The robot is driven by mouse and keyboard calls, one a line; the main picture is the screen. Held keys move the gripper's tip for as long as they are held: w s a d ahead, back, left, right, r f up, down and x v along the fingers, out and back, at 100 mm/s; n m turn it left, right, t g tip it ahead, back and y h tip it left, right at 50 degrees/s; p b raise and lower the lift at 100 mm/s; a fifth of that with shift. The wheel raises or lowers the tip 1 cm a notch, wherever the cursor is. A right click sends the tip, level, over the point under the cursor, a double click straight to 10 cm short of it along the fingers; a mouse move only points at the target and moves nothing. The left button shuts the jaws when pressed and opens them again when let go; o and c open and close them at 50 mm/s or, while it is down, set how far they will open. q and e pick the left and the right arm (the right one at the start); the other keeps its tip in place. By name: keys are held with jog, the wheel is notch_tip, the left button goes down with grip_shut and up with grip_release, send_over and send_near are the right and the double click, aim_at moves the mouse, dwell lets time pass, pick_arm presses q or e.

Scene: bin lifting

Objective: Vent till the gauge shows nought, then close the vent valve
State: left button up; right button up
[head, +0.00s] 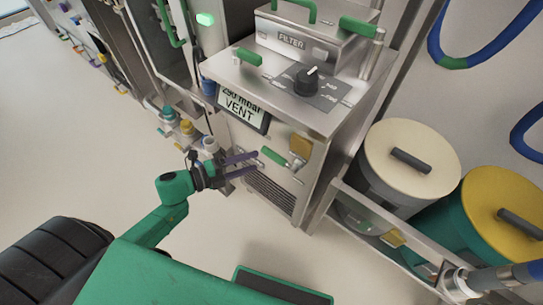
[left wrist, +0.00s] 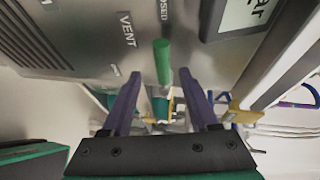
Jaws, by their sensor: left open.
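The gauge display (head: 244,107) on the front of the steel cabinet reads about 290 mbar, its top line partly hidden, with VENT below. The vent valve's green lever (head: 273,156) sticks out from the panel below the display. My left gripper (head: 258,164), with purple fingers, is open just left of the lever. In the left wrist view, the green lever (left wrist: 162,62) shows between and beyond the two open fingers (left wrist: 160,80), near the labels VENT and CLOSED; no finger visibly grips it.
A dark knob (head: 306,79) and a FILTER box (head: 305,42) are on top of the cabinet (head: 225,68). Lidded bins, cream (head: 425,150) and yellow (head: 500,200), stand at the right behind a metal rail. Open floor is at the left.

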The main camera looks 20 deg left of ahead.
aim_at(268, 156)
pick_arm(q)
jog(key=x, duration=0.7)
jog(key=shift+w+d+r, duration=0.1)
jog(key=shift+d+r, duration=0.05)
jog(key=shift+w+d, duration=0.15)
jog(key=shift+w, duration=0.05)
grip_shut()
dwell(0.8)
